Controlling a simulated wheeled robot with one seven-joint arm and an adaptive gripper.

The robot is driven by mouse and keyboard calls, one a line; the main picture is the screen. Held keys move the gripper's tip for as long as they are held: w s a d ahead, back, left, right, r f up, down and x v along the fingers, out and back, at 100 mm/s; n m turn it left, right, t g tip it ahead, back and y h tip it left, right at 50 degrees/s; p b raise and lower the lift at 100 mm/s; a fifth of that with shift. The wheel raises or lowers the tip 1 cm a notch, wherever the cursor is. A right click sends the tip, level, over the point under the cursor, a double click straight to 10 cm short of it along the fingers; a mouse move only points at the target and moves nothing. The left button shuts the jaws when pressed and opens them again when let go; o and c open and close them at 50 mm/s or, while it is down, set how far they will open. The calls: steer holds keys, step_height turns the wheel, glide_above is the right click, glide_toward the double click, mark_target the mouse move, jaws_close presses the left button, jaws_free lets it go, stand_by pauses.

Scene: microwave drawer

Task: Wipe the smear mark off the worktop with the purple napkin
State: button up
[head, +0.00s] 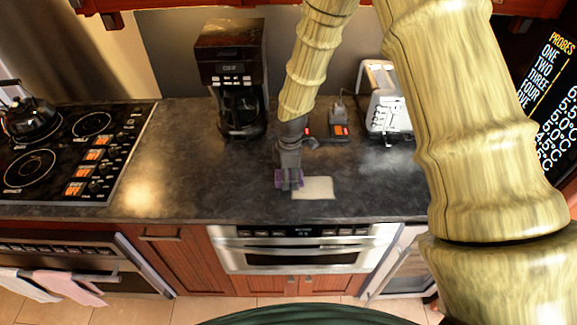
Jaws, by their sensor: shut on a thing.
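My gripper (290,180) is low over the dark worktop (215,180), pointing down. It is shut on the purple napkin (280,180), which shows as a small purple patch at the fingertips. A pale cream smear mark (316,188) lies on the worktop just right of the napkin, near the front edge. The napkin is at the smear's left end and seems to overlap or touch it. The gripper hides part of the napkin and perhaps part of the smear.
A black coffee maker (230,80) stands behind and left, a silver toaster (383,98) behind and right. Small dark items with orange-red parts (338,129) lie behind the gripper. A hob with a kettle (28,115) is far left. The worktop between hob and gripper is clear.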

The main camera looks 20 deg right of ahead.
mark_target(291, 175)
steer(key=r, duration=0.1)
steer(key=r+p, duration=0.1)
steer(key=r, duration=0.1)
steer(key=shift+s+d+p, duration=0.1)
steer(key=shift+s+p, duration=0.1)
steer(key=shift+p, duration=0.1)
step_height(291, 175, up, 2)
steer(key=shift+w+r+p, duration=0.1)
steer(key=shift+p, duration=0.65)
steer(key=shift+r+p, duration=0.5)
steer(key=shift+r, duration=0.25)
steer(key=shift+f, duration=0.1)
